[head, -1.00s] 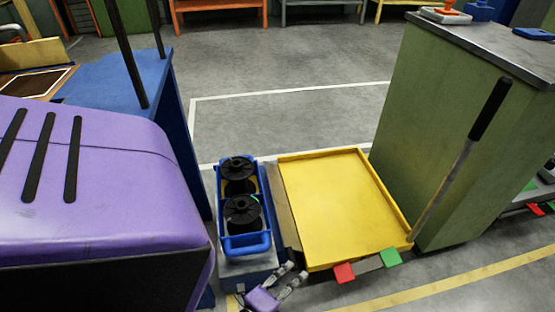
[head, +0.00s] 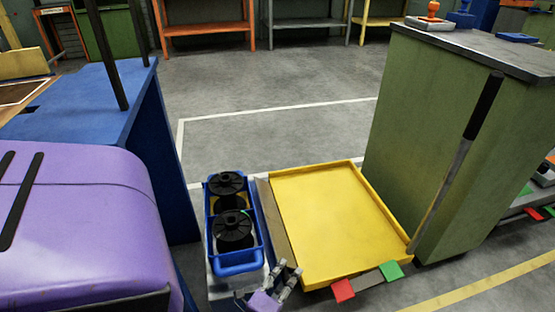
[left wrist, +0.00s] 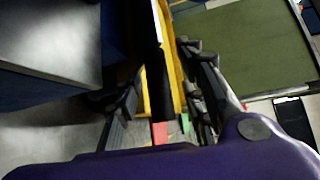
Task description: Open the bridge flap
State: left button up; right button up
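The yellow flap (head: 335,222) is a flat panel with raised rims, lying about level between the blue spool crate and the green cabinet. A red tab (head: 342,290) and a green tab (head: 391,271) sit at its front edge. A rod with a black grip (head: 484,106) rises aslant from its right front corner. My left gripper (head: 288,270) is at the flap's front left corner, fingers apart, with nothing clearly held. In the left wrist view its fingers (left wrist: 165,88) stand either side of a yellow edge and a dark strip; contact cannot be told. My right gripper is not in view.
The blue crate (head: 234,261) with two black spools stands just left of the flap. The green cabinet (head: 440,140) closes off the right. A blue bench (head: 150,130) is at the left. Open grey floor (head: 270,75) lies beyond the flap.

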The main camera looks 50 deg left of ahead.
pick_arm(q)
grip_shut()
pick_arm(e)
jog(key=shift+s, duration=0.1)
pick_arm(q)
jog(key=shift+s+a+f+n+t+b, duration=0.15)
jog(key=shift+f+n+t+b, duration=0.15)
jog(key=shift+b, duration=0.1)
jog(key=shift+s+f+n+t+y+b, duration=0.25)
jog(key=shift+f+n+t+b, duration=0.35)
jog(key=shift+b, duration=0.6)
jog(key=shift+s+a+f+n+t+y, duration=0.15)
jog(key=shift+f+n+t+y, duration=0.2)
jog(key=shift+n, duration=0.3)
jog(key=shift+s+a+f+n+t+y, duration=0.15)
jog(key=shift+n+t+y, duration=0.15)
jog(key=shift+n+t, duration=0.3)
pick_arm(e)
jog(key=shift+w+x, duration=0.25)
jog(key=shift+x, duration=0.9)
pick_arm(q)
jog(key=shift+d, duration=0.1)
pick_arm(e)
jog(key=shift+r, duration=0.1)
